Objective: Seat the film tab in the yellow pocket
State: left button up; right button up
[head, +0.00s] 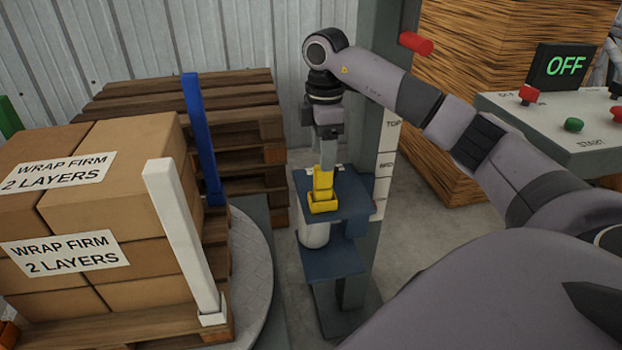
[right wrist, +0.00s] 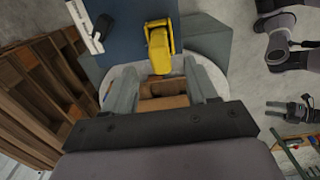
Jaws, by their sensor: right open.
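The yellow pocket (head: 323,204) is on the blue shelf (head: 350,205) of the wrapping machine; it also shows in the right wrist view (right wrist: 170,24). A yellow film tab (head: 323,180) stands upright with its lower end at the pocket; it shows in the right wrist view (right wrist: 160,52). I cannot tell how deep it sits. My right gripper (head: 327,155) is directly above the tab, pointing down. In the right wrist view its two grey fingers (right wrist: 164,85) are spread apart with the tab just beyond their tips. I cannot make out my left gripper for sure.
A white roll (head: 313,236) is below the shelf. Boxes (head: 110,175) stand on a pallet on the turntable (head: 258,265) at left, with a white corner post (head: 180,235) and a blue one (head: 201,135). A control console (head: 560,130) reading OFF is at right.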

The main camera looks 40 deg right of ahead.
aim_at(323, 178)
jog(key=shift+w+f, duration=0.25)
jog(key=f, duration=0.4)
jog(key=f+b, duration=0.1)
jog(key=f, duration=0.1)
jog(key=shift+s+f, duration=0.1)
jog(key=shift+s, duration=0.25)
jog(key=shift+f, duration=0.25)
jog(key=c, duration=1.1)
